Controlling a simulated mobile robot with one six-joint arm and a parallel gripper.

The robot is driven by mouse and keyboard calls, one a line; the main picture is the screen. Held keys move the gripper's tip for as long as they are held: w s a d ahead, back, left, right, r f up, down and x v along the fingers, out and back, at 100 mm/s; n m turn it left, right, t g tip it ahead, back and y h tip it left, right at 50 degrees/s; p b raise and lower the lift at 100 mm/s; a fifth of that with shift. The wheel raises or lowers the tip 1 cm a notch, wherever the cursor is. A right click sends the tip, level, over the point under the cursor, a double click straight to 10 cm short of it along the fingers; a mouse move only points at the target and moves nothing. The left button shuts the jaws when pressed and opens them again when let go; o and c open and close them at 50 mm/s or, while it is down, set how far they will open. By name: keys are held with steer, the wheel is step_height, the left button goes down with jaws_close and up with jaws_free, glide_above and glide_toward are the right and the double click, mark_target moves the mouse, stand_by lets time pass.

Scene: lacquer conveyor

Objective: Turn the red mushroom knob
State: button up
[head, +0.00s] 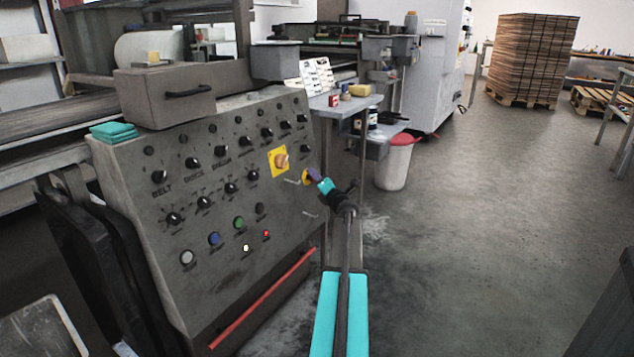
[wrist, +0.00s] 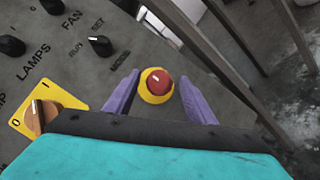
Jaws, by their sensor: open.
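The red mushroom knob (wrist: 158,84) sits on a round yellow base (wrist: 147,97) on the grey control panel in the wrist view. My gripper (wrist: 159,93) is open, with one purple finger on each side of the knob in the picture; I cannot tell whether the fingers touch it. In the head view my gripper (head: 314,174) is at the right side of the panel (head: 140,200). There the yellow base (head: 306,177) shows partly behind the fingers, and the red knob is hidden.
An orange rotary switch on a yellow plate (head: 278,160) is left of my gripper, and it also shows in the wrist view (wrist: 40,117). Several black knobs (head: 232,188) cover the panel. Metal legs (wrist: 245,70) stand right of it. Grey floor (head: 480,220) is open at right.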

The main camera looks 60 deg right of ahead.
stand_by(0.3)
steer(key=c, duration=1)
steer(key=shift+c, duration=0.2)
steer(key=m+p, duration=0.1)
steer(key=p, duration=0.5)
steer(key=shift+w+r+g, duration=0.1)
steer(key=shift+r+g, duration=0.1)
steer(key=shift+g, duration=0.2)
steer(key=m+g+y+p, duration=0.1)
steer(key=m+p, duration=0.3)
steer(key=p, duration=2)
steer(key=shift+r+g, duration=0.15)
steer(key=shift+g, duration=0.55)
steer(key=p, duration=0.3)
steer(key=shift+m+y+p, duration=0.3)
steer(key=shift+y+p, duration=0.05)
steer(key=shift+y, duration=0.05)
steer(key=shift+w+a+f+p, duration=0.1)
steer(key=shift+f+p, duration=0.1)
steer(key=shift+p, duration=0.8)
